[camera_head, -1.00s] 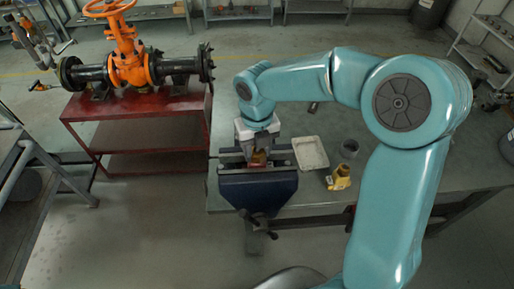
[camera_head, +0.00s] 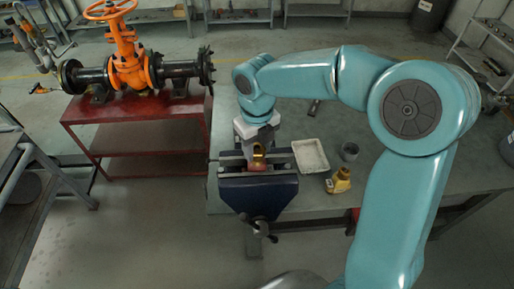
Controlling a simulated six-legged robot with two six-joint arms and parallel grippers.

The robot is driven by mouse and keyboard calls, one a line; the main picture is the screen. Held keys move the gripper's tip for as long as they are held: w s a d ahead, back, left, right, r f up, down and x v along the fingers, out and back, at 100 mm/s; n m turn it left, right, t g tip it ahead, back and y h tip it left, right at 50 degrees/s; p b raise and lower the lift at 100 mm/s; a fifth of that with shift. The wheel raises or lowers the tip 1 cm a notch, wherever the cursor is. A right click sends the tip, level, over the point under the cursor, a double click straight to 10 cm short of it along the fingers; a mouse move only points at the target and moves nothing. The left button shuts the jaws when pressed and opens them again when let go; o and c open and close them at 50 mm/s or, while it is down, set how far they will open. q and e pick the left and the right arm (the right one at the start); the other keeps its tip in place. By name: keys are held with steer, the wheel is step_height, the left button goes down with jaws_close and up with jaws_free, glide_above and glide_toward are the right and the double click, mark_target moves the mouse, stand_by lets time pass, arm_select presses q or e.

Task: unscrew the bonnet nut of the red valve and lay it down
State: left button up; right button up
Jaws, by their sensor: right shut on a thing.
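The red valve (camera_head: 257,168) is small in view, clamped between the jaws of the dark blue vise (camera_head: 258,193) at the bench's front left. My right gripper (camera_head: 258,149) points down from above the vise and is shut on the brass-coloured bonnet nut (camera_head: 258,154), just over the red body. The picture is too small to tell whether the nut still touches the valve or is clear of it. My left gripper is not in view.
A pale, empty-looking tray (camera_head: 310,156) lies right of the vise on the bench (camera_head: 400,181). A large orange gate valve (camera_head: 128,62) stands on a red table at left.

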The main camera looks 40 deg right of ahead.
steer(key=shift+r, duration=2.05)
